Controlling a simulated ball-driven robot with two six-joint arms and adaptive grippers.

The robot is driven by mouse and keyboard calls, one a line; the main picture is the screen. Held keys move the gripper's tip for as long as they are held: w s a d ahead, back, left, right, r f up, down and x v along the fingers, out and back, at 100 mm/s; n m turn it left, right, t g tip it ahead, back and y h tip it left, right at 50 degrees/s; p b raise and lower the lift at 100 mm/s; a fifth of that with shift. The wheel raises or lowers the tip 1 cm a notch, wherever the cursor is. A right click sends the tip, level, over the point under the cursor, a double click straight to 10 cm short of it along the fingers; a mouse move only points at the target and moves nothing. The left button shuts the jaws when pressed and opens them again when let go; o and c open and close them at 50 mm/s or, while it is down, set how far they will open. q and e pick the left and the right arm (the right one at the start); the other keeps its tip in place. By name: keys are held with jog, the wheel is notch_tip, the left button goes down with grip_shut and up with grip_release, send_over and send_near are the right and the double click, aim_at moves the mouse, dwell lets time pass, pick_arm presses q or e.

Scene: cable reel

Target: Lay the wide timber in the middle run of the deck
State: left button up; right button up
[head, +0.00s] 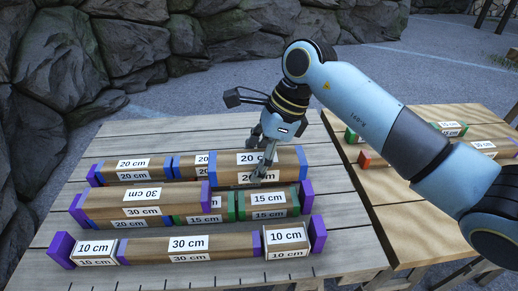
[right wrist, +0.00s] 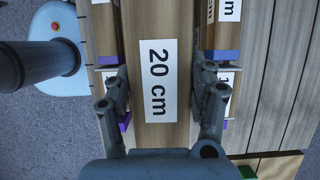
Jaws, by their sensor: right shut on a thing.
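My right gripper (head: 264,168) is shut on a wide timber labelled 20 cm (head: 284,163) with blue ends, at the back right of the deck. In the right wrist view the fingers (right wrist: 162,100) flank this timber (right wrist: 175,20) on both sides. Whether it touches what lies under it, I cannot tell. The deck (head: 229,127) has rows of timbers between purple end blocks. In the middle run a 20 cm piece (head: 108,225) and green-ended 15 cm pieces (head: 268,197) show. A purple-ended 30 cm timber (head: 105,198) appears above its left part. My left gripper is not in view.
The front run holds a 30 cm timber (head: 220,243) between two 10 cm pieces (head: 288,235). More 20 cm timbers (head: 110,172) lie in the back run. A second table (head: 385,190) at right holds several loose pieces. Rocks stand behind.

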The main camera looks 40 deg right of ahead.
aim_at(276, 157)
jog(key=shift+b+x, duration=0.45)
jog(key=shift+x, duration=0.35)
jog(key=f+b, duration=0.4)
jog(key=f, duration=0.1)
jog(key=shift+s+d+f, duration=0.1)
jog(key=shift+d+f, duration=0.1)
jog(key=shift+f, duration=0.05)
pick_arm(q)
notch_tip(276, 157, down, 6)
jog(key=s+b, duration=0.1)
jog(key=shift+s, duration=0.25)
pick_arm(e)
jog(key=shift+f, duration=0.5)
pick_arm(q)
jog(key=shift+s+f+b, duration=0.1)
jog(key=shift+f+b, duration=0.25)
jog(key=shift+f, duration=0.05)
pick_arm(e)
jog(key=shift+f, duration=0.35)
jog(key=o, duration=1.4)
jog(key=shift+d+r, duration=0.15)
jog(key=shift+r, duration=0.15)
jog(key=v, duration=1.1)
jog(key=shift+s+r, duration=0.1)
jog(key=shift+r, duration=0.15)
